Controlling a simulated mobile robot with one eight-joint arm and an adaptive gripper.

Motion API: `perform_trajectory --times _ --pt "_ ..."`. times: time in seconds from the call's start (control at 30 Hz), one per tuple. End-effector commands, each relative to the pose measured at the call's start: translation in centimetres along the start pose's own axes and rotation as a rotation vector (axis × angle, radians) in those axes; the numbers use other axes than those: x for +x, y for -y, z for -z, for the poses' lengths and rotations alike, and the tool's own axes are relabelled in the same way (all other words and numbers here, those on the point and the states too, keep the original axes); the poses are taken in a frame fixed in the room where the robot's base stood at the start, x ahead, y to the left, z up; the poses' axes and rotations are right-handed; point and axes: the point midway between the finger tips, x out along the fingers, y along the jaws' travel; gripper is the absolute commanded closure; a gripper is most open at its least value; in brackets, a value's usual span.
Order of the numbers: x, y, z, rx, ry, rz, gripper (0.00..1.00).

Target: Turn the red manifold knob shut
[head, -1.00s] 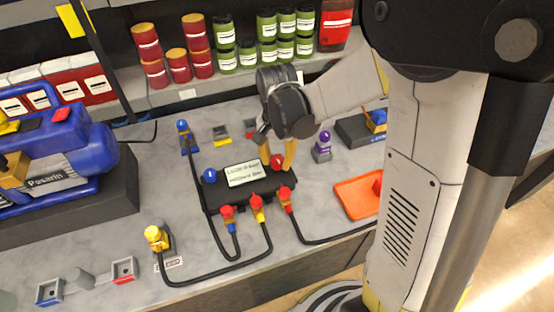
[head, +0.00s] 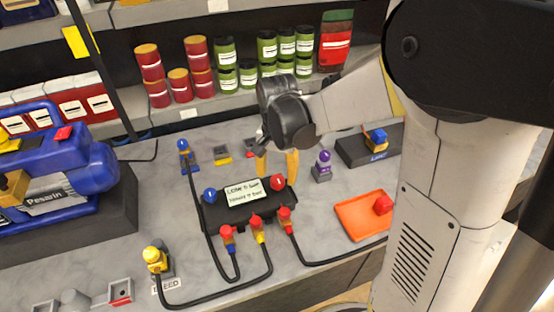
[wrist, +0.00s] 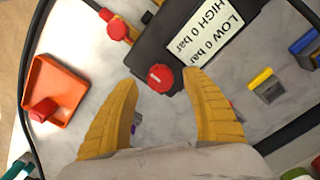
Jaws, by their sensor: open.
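The black manifold (head: 225,218) lies on the bench with a pressure label on top, a blue knob (head: 210,195) at its left and the red knob (head: 277,183) at its right. The red knob also shows in the wrist view (wrist: 159,77), with a short white mark on its face. My gripper (head: 277,175) is open, its yellow fingers pointing down just behind and above the red knob in the head view. In the wrist view the knob appears between and just beyond the fingertips (wrist: 158,80), with a gap on both sides. Nothing is held.
Red-capped hoses (head: 257,232) plug into the manifold's front. An orange tray (head: 360,217) with a red piece lies to the right. A blue pump (head: 60,165) stands at the left. Shelves with jars (head: 265,50) line the back.

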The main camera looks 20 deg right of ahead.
Motion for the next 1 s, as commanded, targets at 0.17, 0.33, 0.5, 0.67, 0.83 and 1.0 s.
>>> perform_trajectory --times 0.17,0.33,0.5,0.67,0.83,1.0 --pt "-4.2 -0.1 -0.1 0.0 0.0 0.0 0.43" --pt "-7.5 0.0 -0.1 0.0 0.0 0.0 0.43" --pt "-9.2 0.0 -0.1 0.0 0.0 0.0 0.43" --pt "-9.5 0.0 0.0 0.0 0.0 0.0 0.43" --pt "-9.5 0.0 0.0 0.0 0.0 0.0 0.43" --pt "-9.5 -0.1 -0.1 -0.001 -0.001 0.001 0.43"
